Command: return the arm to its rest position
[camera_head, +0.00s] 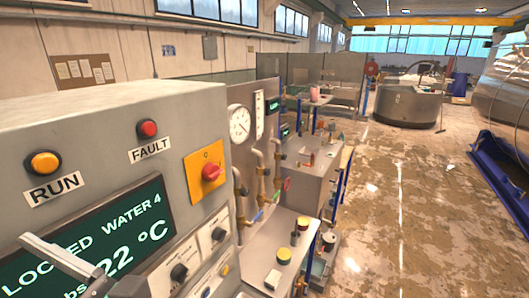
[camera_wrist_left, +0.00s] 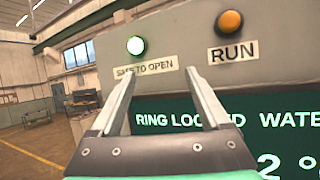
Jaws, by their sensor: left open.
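My left gripper (camera_wrist_left: 160,75) is open and empty in the left wrist view, its two grey fingers spread in front of the control panel (camera_wrist_left: 270,70). Between and behind the fingers are a lit white-green lamp (camera_wrist_left: 135,45) and a partly covered "…TO OPEN" label (camera_wrist_left: 146,66). In the head view, part of the left gripper (camera_head: 70,264) shows at the lower left, in front of the green display (camera_head: 135,222). Whether the fingers touch the panel cannot be told. My right gripper is in neither view.
The panel carries an orange RUN lamp (camera_head: 43,163), a red FAULT lamp (camera_head: 147,129) and a red rotary switch (camera_head: 211,172). Benches with a gauge (camera_head: 239,122) and brass valves stand beyond it. Open floor (camera_head: 400,200) lies to the right.

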